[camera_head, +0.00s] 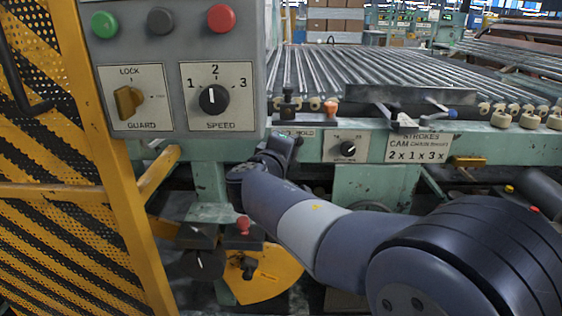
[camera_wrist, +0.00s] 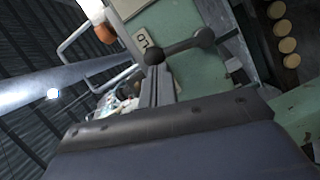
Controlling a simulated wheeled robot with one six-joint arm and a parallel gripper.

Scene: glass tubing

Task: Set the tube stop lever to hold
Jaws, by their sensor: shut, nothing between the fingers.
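The tube stop lever (camera_wrist: 180,48) is a dark bar with a round knob at each end. In the wrist view it lies across a green panel, rising slightly to the right, beside a partly seen white label (camera_wrist: 143,38). In the head view a white plate reading HOLD (camera_head: 305,132) shows just right of my gripper (camera_head: 285,142); the lever is hard to make out there, perhaps partly hidden by the gripper. My gripper is shut and empty. In the wrist view its fingertips (camera_wrist: 156,85) end close below the lever's left knob; I cannot tell whether they touch.
A control box with a guard switch (camera_head: 128,101) and speed dial (camera_head: 213,99) hangs upper left. A yellow guard frame (camera_head: 110,200) stands left. An orange knob (camera_head: 330,108) and tube rollers (camera_head: 420,75) are above the rail. A small dial (camera_head: 348,149) sits right of the gripper.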

